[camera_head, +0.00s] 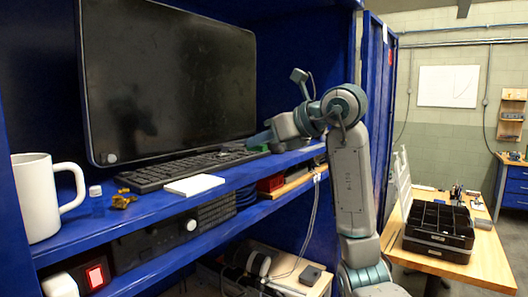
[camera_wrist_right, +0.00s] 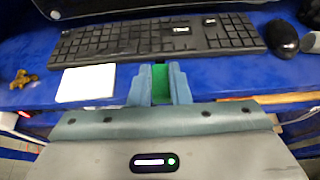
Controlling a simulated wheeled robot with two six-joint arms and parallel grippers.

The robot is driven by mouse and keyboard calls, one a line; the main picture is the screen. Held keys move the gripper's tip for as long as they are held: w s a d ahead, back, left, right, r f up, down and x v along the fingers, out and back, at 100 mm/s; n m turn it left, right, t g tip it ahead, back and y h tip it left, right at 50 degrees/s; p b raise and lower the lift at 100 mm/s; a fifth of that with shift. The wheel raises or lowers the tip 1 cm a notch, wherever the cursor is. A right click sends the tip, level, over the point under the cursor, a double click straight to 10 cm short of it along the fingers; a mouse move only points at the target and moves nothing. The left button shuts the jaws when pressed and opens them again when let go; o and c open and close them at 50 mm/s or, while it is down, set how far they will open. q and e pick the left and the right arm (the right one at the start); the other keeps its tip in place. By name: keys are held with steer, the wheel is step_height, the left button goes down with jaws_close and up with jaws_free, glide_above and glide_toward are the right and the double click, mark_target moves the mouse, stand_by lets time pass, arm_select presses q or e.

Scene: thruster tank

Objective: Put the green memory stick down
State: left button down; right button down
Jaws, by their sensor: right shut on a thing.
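The green memory stick (camera_wrist_right: 160,82) shows in the right wrist view, between the two fingers of my right gripper (camera_wrist_right: 160,88), which is shut on it. The fingers point toward the front edge of the keyboard (camera_wrist_right: 160,38). In the head view my right gripper (camera_head: 257,141) is over the right part of the blue shelf (camera_head: 130,228), close to the keyboard's right end. My left gripper is not in view.
A white square block (camera_head: 194,185) lies in front of the keyboard, left of the gripper. A bronze spinner (camera_head: 123,200), a small blue bottle (camera_head: 96,200) and a white mug (camera_head: 42,195) stand further left. A black mouse (camera_wrist_right: 282,37) is right of the keyboard. The monitor (camera_head: 165,80) is behind.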

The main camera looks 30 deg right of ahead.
steer(key=w+d+p, duration=0.1)
steer(key=w+d, duration=0.1)
steer(key=w, duration=0.1)
steer(key=w+d+p, duration=0.1)
steer(key=w+d, duration=0.2)
steer(key=w+d+f+p, duration=0.1)
steer(key=w+d, duration=0.2)
steer(key=shift+p, duration=0.35)
steer(key=shift+d, duration=0.55)
steer(key=f, duration=0.1)
steer(key=f+p, duration=0.1)
steer(key=f, duration=0.1)
steer(key=shift+w+a+f+p, duration=0.1)
steer(key=shift+w+f+p, duration=0.2)
steer(key=shift+p, duration=0.1)
steer(key=shift+s, duration=0.2)
